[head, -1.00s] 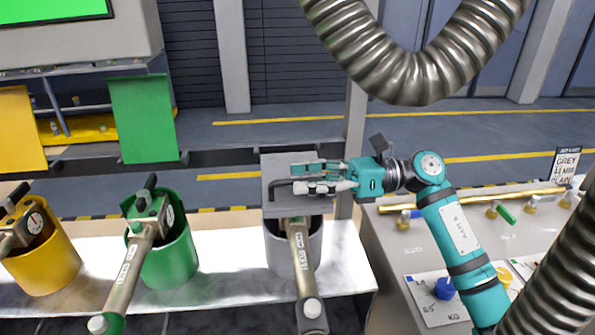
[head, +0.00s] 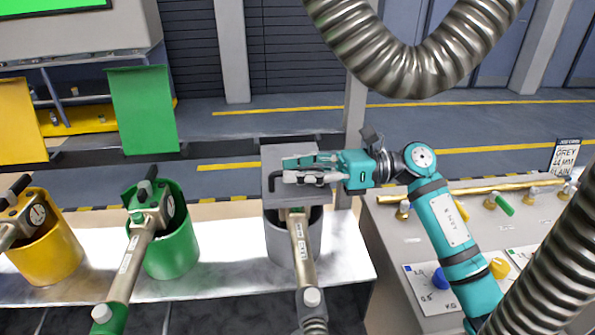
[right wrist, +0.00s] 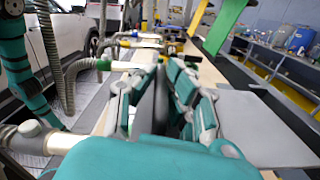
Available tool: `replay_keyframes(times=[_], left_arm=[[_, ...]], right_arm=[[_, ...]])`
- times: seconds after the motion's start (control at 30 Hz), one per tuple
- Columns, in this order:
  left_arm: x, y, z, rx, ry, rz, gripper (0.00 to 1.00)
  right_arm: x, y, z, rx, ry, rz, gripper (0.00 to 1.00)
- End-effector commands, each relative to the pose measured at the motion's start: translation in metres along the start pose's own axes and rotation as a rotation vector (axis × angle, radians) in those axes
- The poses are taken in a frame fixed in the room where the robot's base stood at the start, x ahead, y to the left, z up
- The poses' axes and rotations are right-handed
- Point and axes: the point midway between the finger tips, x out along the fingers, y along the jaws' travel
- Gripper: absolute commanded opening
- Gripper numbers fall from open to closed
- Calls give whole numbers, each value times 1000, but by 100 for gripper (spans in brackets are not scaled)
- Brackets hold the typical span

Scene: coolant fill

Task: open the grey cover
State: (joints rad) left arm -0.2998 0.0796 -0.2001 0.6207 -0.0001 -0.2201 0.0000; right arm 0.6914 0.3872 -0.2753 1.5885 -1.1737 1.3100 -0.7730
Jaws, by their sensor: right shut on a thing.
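The grey cover (head: 292,150) is a flat grey plate above and behind the grey holder (head: 280,240) in the head view. A dark hooked bar (head: 270,183) shows at its left. My right gripper (head: 305,170) reaches in from the right across the cover's face, shut on it; the fingers hide the exact grip. In the right wrist view the fingers (right wrist: 165,95) are close together, with the grey plate (right wrist: 265,125) to their right. The grey-collared nozzle (head: 300,245) sits in the holder below. My left gripper is not in view.
A green flap (head: 144,110) and a yellow flap (head: 20,120) stand raised at left, above green (head: 172,250) and yellow (head: 50,250) holders with nozzles. Ribbed hoses (head: 425,65) hang at top and right. A grey cabinet (head: 390,240) stands at right.

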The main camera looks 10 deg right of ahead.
Motion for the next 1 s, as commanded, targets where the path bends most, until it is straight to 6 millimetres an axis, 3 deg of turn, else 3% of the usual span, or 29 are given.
replay_keyframes(times=[0.43, 1.0], left_arm=[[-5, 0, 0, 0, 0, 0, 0], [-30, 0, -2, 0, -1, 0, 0]], right_arm=[[-1, -1, 11, 59, 1, -4, 0], [-1, -20, 75, 454, 0, -4, 0]])
